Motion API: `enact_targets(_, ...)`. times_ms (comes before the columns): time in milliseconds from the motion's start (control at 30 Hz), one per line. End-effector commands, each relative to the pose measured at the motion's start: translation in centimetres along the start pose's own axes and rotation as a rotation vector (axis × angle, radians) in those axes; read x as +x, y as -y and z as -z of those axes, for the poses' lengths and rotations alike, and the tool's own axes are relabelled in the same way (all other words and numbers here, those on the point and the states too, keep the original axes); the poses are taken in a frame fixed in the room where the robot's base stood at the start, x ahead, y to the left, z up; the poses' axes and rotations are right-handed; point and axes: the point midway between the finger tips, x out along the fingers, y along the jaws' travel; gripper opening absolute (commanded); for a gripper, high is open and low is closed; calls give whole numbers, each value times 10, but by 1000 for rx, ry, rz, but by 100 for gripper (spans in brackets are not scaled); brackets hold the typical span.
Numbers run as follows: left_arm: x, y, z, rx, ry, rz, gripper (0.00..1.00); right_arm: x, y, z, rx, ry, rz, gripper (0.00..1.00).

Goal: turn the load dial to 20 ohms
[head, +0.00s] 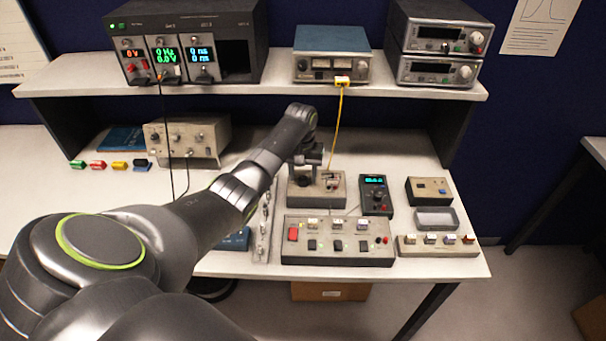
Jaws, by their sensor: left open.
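A small beige box (336,197), which looks like the load box, sits on the bench behind a wider switch panel. A dark round knob (305,181) shows on its top left, probably the load dial. Its scale and pointer are too small to read. My left arm reaches in from the lower left, and my left gripper (307,172) points down just over the knob. It is open. I cannot tell whether its fingers touch the knob or stand around it. My right gripper is out of view.
The switch panel (340,246) with a red switch lies in front. A handheld meter (376,194) with a green display stands to the right. A yellow cable (337,125) hangs from a blue-topped instrument (331,55) on the shelf (270,86) down toward the box.

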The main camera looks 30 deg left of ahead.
Motion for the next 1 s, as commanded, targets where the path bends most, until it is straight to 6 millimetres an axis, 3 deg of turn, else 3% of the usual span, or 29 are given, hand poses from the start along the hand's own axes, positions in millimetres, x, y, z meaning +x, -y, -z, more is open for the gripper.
enact_targets(100,8,0,0,0,1,0,48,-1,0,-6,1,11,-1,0)
enact_targets(433,10,0,0,1,0,0,48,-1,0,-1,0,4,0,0)
enact_targets(767,10,0,0,1,0,0,5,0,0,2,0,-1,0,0)
enact_targets(1000,9,0,0,21,0,0,4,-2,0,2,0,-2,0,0)
